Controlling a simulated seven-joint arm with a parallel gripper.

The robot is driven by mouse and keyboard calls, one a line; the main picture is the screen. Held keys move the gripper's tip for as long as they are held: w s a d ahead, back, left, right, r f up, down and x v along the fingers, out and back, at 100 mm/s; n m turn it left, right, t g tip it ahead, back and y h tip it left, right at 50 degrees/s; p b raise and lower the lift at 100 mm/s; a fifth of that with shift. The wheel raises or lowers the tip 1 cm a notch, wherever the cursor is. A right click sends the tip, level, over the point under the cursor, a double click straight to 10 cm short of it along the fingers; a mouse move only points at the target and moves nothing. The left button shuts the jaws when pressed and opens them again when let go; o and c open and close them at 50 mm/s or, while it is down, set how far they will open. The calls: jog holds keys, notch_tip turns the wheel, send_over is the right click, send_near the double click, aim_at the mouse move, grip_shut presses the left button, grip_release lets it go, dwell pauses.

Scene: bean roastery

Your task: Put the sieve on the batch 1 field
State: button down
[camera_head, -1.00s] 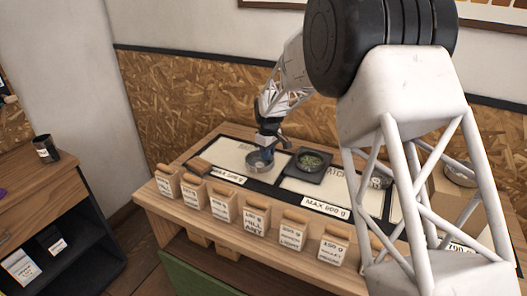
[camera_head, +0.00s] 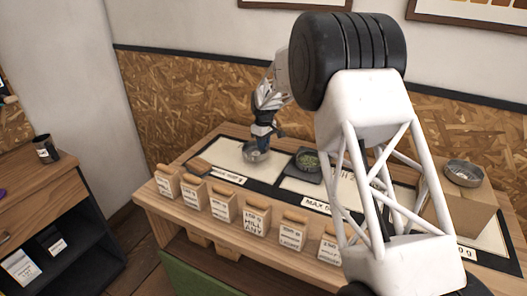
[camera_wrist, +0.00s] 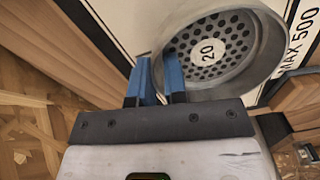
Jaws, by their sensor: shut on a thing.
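The sieve (camera_head: 256,153) is a round metal dish. In the wrist view the sieve (camera_wrist: 225,75) shows a perforated bottom with a "20" label. My gripper (camera_head: 262,143) is shut on its side wall, and the blue fingers (camera_wrist: 160,72) pinch it at the left of the sieve. The sieve is over the pale leftmost field (camera_head: 225,155), towards that field's right part. I cannot tell whether it touches the surface. The field's heading is hidden; its front label reads as a "MAX" weight, with "MAX 500" legible in the wrist view.
A dark square tray of green beans (camera_head: 308,161) stands right of the sieve. A row of labelled wooden-topped bags (camera_head: 223,203) lines the front edge. My arm hides part of the right fields.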

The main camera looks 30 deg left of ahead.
jog(key=shift+f, duration=1.75)
jog(key=shift+f, duration=0.1)
jog(key=c, duration=1.1)
grip_release()
jog(key=shift+c, duration=0.2)
jog(key=shift+w+r, duration=0.1)
jog(key=shift+r, duration=6)
jog(key=shift+d, duration=0.15)
